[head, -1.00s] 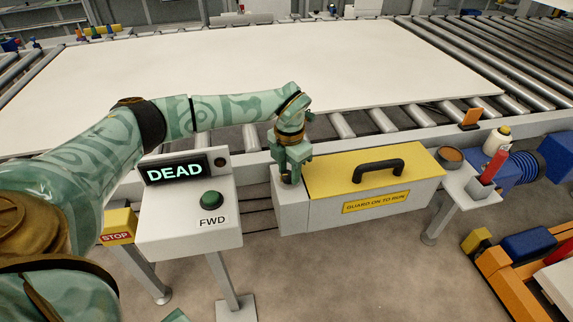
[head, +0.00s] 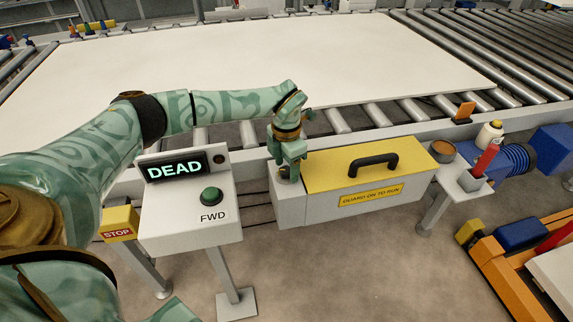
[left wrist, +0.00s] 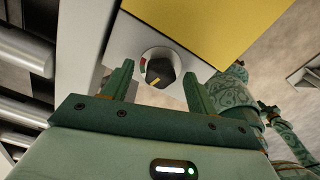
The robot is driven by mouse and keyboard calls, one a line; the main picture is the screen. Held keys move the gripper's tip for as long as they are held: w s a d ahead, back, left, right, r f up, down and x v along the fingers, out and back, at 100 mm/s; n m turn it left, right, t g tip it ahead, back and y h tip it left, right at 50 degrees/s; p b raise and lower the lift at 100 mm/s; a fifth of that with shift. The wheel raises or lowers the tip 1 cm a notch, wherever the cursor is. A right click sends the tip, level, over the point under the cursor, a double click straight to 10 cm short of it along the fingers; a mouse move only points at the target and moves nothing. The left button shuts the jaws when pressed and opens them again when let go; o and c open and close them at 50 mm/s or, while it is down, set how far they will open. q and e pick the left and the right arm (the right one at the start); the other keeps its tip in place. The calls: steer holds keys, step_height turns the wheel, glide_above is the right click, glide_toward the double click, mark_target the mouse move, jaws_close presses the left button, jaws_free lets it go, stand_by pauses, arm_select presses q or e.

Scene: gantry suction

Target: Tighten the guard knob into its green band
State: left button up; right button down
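My left gripper (left wrist: 158,88) is open, with one finger on each side of the knob and a visible gap to each. In the head view my left gripper (head: 290,178) points down over the left end of the guard box (head: 330,208) and largely hides the knob. My right gripper is not clearly in either view.
The yellow guard lid (head: 325,172) with a black handle (head: 374,160) lies right of the gripper. A control box (head: 190,235) reading DEAD, with a green FWD button (head: 211,195), stands left. A large white board (head: 250,60) lies on rollers behind.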

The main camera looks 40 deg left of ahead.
mark_target(286, 169)
arm_select(q)
step_height(286, 169, up, 16)
steer(key=p, duration=0.5)
steer(key=shift+r, duration=0.15)
arm_select(e)
steer(key=shift+t, duration=0.3)
steer(key=r, duration=0.1)
steer(key=w+r, duration=0.1)
steer(key=r, duration=0.3)
steer(key=shift+w, duration=0.4)
